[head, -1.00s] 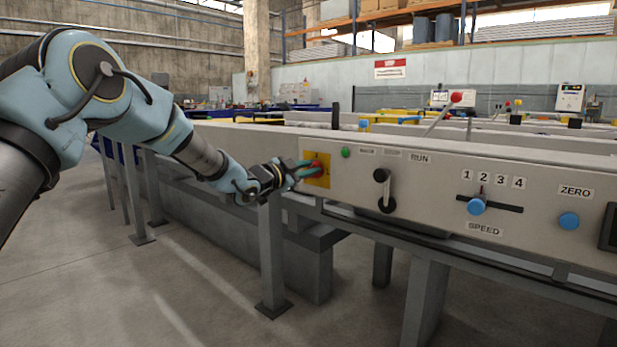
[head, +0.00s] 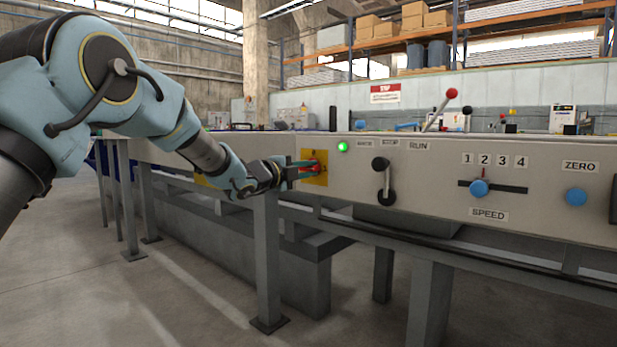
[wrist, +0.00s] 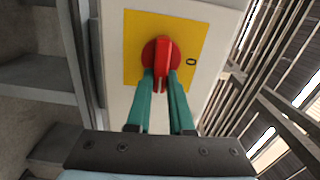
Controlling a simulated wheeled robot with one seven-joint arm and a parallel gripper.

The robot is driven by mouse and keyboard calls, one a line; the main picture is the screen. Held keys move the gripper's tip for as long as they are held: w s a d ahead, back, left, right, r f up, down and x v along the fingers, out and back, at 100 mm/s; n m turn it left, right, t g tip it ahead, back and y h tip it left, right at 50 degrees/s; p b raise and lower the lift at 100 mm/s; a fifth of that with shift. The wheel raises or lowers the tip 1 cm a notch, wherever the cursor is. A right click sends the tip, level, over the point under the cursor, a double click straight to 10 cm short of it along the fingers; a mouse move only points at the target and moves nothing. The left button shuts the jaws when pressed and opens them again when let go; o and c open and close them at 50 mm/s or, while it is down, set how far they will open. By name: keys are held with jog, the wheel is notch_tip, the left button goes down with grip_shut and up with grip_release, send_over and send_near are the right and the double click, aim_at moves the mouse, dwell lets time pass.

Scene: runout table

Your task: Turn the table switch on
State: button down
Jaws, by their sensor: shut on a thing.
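The table switch is a red rotary handle (wrist: 161,60) on a yellow plate (wrist: 133,35), seen close in the wrist view. A "0" mark shows on the plate to the right of the handle. In the head view the yellow plate (head: 319,156) sits at the left of the control panel. My gripper (wrist: 161,78) has its two green fingers shut on the handle's grip, one on each side. In the head view my gripper (head: 305,169) reaches the plate from the left. Beside the plate, a green lamp (head: 343,147) is lit.
To the right on the panel (head: 440,185) are a black-knobbed lever (head: 380,165), a blue speed slider (head: 478,187) and a blue zero button (head: 576,196). A red-knobbed lever (head: 451,94) stands above the panel. Grey table legs (head: 267,265) stand below my forearm.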

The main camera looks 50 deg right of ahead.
jog(key=shift+f+m, duration=0.15)
jog(key=shift+m, duration=0.25)
jog(key=c, duration=0.8)
grip_release()
jog(key=a+p, duration=0.2)
jog(key=a, duration=0.8)
jog(key=shift+w+a, duration=0.3)
jog(key=shift+a, duration=0.1)
jog(key=shift+w, duration=0.1)
